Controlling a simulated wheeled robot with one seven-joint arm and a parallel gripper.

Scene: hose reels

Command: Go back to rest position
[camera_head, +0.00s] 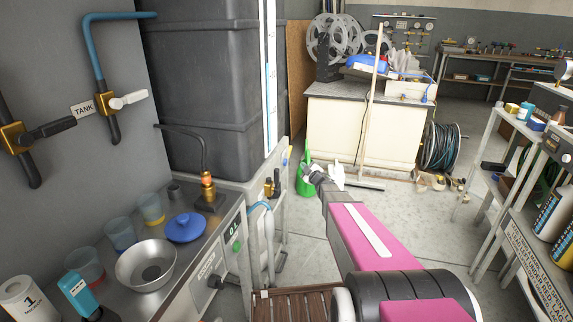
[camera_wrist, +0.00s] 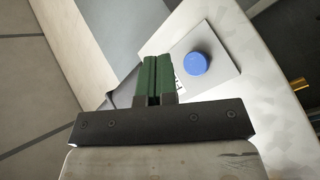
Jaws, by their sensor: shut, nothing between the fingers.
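My gripper (camera_wrist: 153,62) shows in the wrist view with its two green fingers pressed together and nothing between them. A round blue knob or cap (camera_wrist: 196,63) on a grey plate (camera_wrist: 225,60) lies beyond and to the right of the fingertips, apart from them in the picture. In the head view my pink and grey arm reaches forward over the floor, right of the steel bench. Its far end is small there, and the fingers cannot be made out.
A cream cabinet (camera_head: 350,130) stands ahead, shelving (camera_head: 500,180) right. Floor (camera_head: 430,220) between is mostly clear.

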